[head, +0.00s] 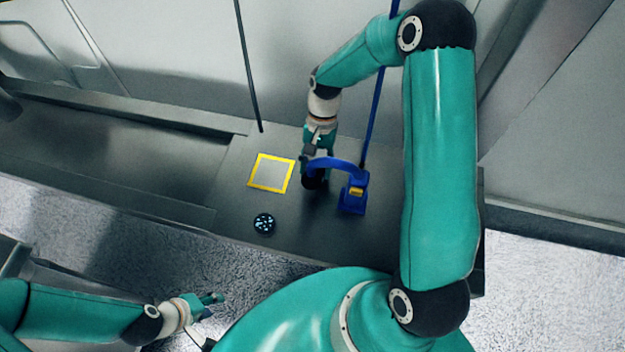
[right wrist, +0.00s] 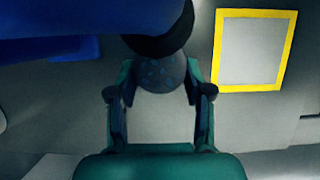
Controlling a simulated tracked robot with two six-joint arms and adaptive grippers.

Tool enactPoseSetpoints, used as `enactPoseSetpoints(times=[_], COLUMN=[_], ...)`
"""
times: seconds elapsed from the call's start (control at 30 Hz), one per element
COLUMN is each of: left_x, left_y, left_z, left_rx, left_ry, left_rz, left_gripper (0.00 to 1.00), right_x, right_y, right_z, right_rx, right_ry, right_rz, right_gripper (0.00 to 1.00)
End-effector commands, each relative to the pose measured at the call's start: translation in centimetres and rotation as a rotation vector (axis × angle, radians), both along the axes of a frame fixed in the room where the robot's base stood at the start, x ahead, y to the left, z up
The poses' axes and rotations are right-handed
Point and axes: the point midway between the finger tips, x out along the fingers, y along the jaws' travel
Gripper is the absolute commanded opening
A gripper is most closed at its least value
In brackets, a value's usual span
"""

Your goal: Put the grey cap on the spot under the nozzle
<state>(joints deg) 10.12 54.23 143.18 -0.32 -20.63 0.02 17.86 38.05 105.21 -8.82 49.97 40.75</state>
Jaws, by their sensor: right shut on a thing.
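The grey cap (right wrist: 160,76), round with dark dots, sits between the fingertips of my right gripper (right wrist: 160,88) in the right wrist view. The gripper is shut on it. The black nozzle end (right wrist: 158,42) of the blue device overlaps the cap's far edge in that view; I cannot tell the height between them. In the head view the blue nozzle arch (head: 336,163) stands beside my right gripper (head: 312,172), and the cap cannot be made out there. My left gripper (head: 212,305) is low at the left, apart from the bench, and looks open and empty.
A yellow-edged square (head: 251,185) is marked on the dark bench left of the nozzle; it also shows in the right wrist view (right wrist: 288,50). A black disc with pale blue dots (head: 264,223) lies near the bench's front edge. The left bench is clear.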

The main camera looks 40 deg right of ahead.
Motion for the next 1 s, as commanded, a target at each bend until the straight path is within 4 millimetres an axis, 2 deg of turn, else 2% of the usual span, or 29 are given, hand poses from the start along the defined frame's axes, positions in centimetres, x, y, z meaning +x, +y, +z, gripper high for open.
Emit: enactPoseSetpoints(times=[0.3,0.33,0.4,0.8,0.83,0.93,1.0], left_x=[0.0,0.0,0.0,0.0,0.0,0.0,0.0], left_y=[0.0,0.0,0.0,0.0,0.0,0.0,0.0], left_z=[-0.3,-1.1,-1.5,-1.7,-1.5,-1.5,-1.5], left_rx=[0.0,0.0,0.0,0.0,0.0,0.0,0.0], left_ry=[0.0,0.0,0.0,0.0,0.0,0.0,0.0], left_rz=[0.0,0.0,0.0,0.0,0.0,0.0,0.0], left_gripper=[0.4,0.4,0.4,0.4,0.4,0.4,0.4], right_x=[-2.6,-2.4,-2.4,-2.3,-2.3,-2.3,-2.3], right_y=[3.0,2.8,2.8,2.7,2.7,2.7,2.7], right_z=[0.0,-1.0,-1.6,-1.9,-1.8,-1.7,-1.7], right_rx=[0.001,0.0,0.0,0.0,0.0,0.001,0.001], right_ry=[0.002,0.001,0.001,0.001,0.0,0.001,0.001], right_rz=[0.004,0.0,0.0,0.001,0.002,0.002,0.002], right_gripper=[0.16,0.16,0.16,0.16,0.55,0.72,0.75])
